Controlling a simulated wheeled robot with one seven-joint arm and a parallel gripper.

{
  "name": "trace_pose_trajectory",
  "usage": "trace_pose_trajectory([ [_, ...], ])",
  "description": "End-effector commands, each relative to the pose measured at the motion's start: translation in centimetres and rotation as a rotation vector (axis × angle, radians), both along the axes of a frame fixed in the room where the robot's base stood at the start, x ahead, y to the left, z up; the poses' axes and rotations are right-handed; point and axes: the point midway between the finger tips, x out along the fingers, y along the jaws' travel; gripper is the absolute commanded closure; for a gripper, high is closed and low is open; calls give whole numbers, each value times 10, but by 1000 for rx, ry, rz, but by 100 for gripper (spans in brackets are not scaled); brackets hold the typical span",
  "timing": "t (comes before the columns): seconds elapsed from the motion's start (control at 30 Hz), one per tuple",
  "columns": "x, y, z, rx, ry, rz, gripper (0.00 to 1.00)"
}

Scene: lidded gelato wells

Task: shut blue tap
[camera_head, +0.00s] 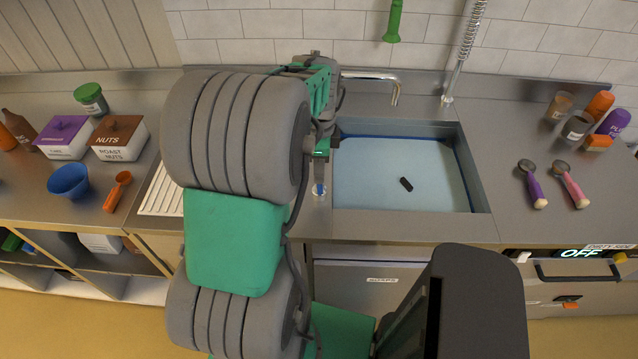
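A small blue and white fitting (319,189), possibly the blue tap, shows on the counter by the sink's left front corner. My gripper (320,168) points down just above it, at the left of the sink. My arm hides much of this area. I cannot tell whether the gripper touches the fitting or whether its fingers are open. A metal spout (394,88) reaches in from behind the arm over the sink's back edge. The sink basin (478,190) has a pale blue, water-like surface with a small black object (406,184) in it.
Left on the counter are lidded white tubs (118,139), a blue bowl (68,181) and an orange scoop (117,192). Right are two scoops (533,184) and several cups (576,127). A spring hose (463,50) stands behind the sink. A ribbed drainer (160,195) lies left.

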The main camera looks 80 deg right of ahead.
Motion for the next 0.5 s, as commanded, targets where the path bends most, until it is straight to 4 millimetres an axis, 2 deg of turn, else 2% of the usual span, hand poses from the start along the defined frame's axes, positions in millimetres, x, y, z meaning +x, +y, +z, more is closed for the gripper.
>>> trace_pose_trajectory([
  [0.3,0,0,-21,2,0,-1,66],
  [0.5,0,0,-24,1,0,-1,66],
])
